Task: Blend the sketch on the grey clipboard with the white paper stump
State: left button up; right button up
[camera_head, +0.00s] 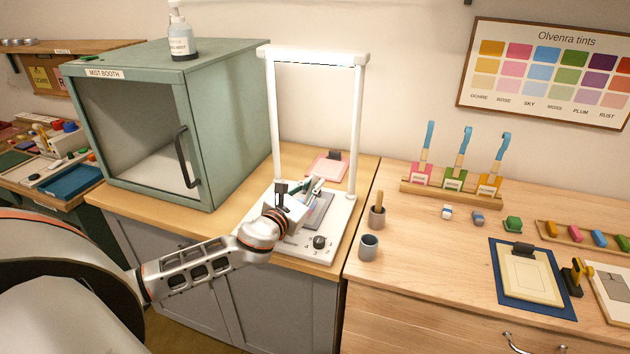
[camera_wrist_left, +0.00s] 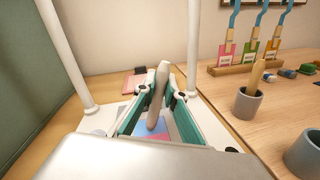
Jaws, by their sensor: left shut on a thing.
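My left gripper (camera_head: 311,189) is over the white lamp stand's base, its fingers shut on a pale paper stump. In the left wrist view the stump (camera_wrist_left: 158,92) stands tilted between the green-lined fingers (camera_wrist_left: 160,88). The grey clipboard (camera_head: 321,212) lies on the stand's base, partly hidden by the gripper. A sketch with blue and pink patches (camera_wrist_left: 154,130) shows under the stump in the wrist view. The stump's lower end appears over the sketch; I cannot tell whether it touches. My right gripper is not in view.
The white lamp frame (camera_head: 357,130) rises around the work area. A pink clipboard (camera_head: 328,165) lies behind. A grey cup (camera_head: 369,247) and a holder with a wooden stick (camera_head: 377,215) stand to the right. The green mist booth (camera_head: 230,120) is to the left.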

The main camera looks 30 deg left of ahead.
pick_arm(q)
jog(key=shift+s, duration=0.2)
jog(key=shift+s+d+p, duration=0.15)
jog(key=shift+s+p, duration=0.1)
jog(key=shift+s, duration=0.35)
jog(key=shift+s+d+p, duration=0.15)
jog(key=shift+s+p, duration=0.05)
jog(key=shift+s, duration=0.35)
jog(key=shift+s+d+p, duration=0.15)
jog(key=shift+s+p, duration=0.1)
jog(key=shift+s, duration=0.45)
jog(key=shift+s+d+p, duration=0.15)
jog(key=shift+s+p, duration=0.1)
jog(key=shift+s, duration=0.45)
jog(key=shift+w, duration=0.1)
